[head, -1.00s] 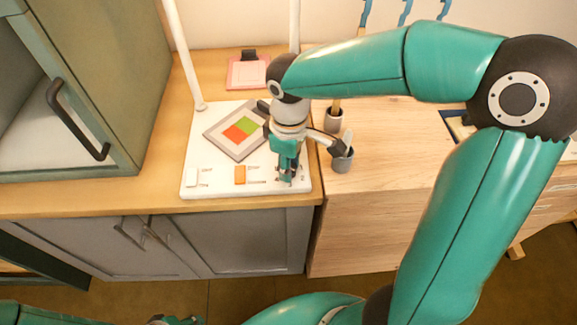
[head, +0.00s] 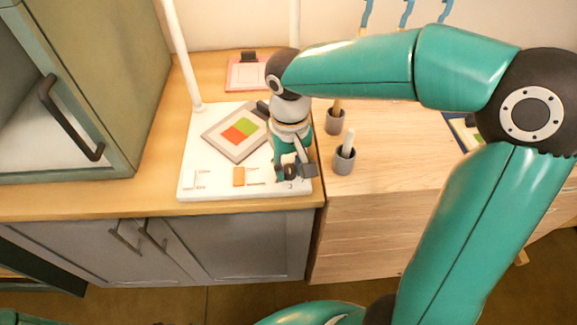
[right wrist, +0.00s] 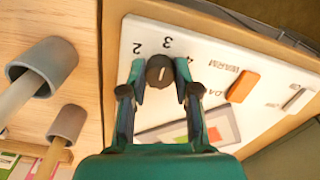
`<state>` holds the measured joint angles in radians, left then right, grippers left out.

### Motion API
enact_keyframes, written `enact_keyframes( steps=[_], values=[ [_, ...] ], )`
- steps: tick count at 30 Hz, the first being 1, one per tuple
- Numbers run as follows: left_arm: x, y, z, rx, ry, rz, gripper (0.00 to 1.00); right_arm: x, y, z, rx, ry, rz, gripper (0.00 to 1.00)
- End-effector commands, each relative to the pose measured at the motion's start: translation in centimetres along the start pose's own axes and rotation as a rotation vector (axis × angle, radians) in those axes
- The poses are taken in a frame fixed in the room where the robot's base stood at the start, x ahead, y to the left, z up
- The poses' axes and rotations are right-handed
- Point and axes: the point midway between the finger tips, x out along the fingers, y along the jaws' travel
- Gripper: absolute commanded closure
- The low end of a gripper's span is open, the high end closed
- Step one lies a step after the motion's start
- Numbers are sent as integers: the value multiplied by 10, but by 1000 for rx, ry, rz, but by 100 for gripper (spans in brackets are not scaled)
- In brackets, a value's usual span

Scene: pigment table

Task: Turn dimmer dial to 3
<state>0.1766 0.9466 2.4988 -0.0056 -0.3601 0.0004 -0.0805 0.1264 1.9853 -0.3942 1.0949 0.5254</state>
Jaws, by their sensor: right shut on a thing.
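The dimmer dial (right wrist: 160,70) is a small dark round knob with a pale mark, on the white panel (head: 205,125). In the right wrist view, the numbers 2, 3 and 4 are printed around it; I cannot tell exactly which one its mark points to. My right gripper (right wrist: 160,85) is shut on the dial, one finger on each side. In the head view, the right gripper (head: 290,174) is at the panel's front right corner and mostly hides the dial. My left gripper is not in view.
An orange switch (head: 239,176) and a white switch (head: 189,180) sit left of the dial. A grey plate with red and green squares (head: 236,132) lies behind them. Two grey cups (head: 344,160) (head: 335,122) stand to the right. A green cabinet (head: 110,80) stands at left.

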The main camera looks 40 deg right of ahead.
Motion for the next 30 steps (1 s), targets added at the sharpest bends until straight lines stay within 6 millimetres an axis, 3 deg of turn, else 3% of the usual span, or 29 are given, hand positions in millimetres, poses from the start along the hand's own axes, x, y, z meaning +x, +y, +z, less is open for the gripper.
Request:
enact_keyframes(
  steps=[17,18,21,22,30],
  values=[
    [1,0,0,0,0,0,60,-3,0,-4,40,15,-4,100],
    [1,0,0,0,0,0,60,-3,0,-4,39,15,-4,65],
    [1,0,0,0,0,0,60,-2,0,-3,39,12,-3,48],
    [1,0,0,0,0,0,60,-2,0,-3,39,11,-3,44],
    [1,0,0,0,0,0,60,-1,0,-1,38,5,-1,44]
  ],
)
